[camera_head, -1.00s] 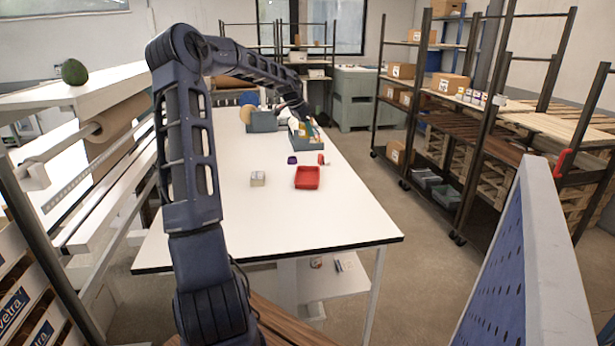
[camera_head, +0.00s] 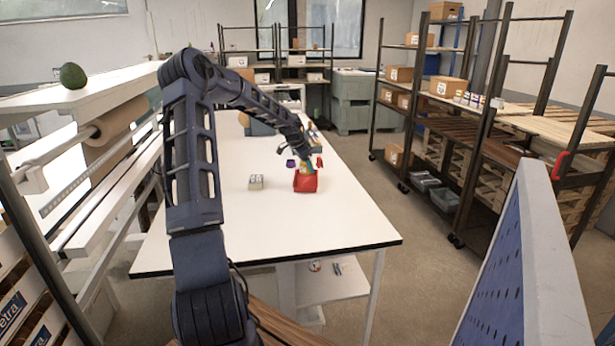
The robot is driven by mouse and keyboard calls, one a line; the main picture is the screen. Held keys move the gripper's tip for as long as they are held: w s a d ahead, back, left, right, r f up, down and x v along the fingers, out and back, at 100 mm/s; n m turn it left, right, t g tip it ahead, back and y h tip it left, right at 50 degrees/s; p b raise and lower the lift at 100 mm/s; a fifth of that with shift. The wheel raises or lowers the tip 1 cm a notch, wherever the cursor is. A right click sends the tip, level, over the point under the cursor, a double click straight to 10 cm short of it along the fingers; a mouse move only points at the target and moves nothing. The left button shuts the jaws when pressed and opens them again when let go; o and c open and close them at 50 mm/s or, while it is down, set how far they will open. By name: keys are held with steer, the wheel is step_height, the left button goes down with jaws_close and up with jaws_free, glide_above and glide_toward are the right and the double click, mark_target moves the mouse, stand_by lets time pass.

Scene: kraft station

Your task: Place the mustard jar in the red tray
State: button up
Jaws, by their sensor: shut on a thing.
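The red tray (camera_head: 305,184) lies on the white table, right of its middle, with its far part hidden behind my gripper and what it holds. My gripper (camera_head: 304,168) is at the tray, low over its far side. It is shut on a small yellowish thing, which seems to be the mustard jar; it is too small and too covered to make out clearly. I cannot tell whether it touches the tray floor.
A small grey box (camera_head: 256,182) stands left of the tray. A purple item (camera_head: 291,163) and a small red item (camera_head: 319,162) lie just behind it. Bins at the table's far end are partly hidden by my arm. The near table (camera_head: 270,225) is clear.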

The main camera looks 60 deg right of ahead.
mark_target(308, 182)
steer(key=shift+f, duration=2.4)
steer(key=shift+f, duration=0.1)
steer(key=o, duration=1.1)
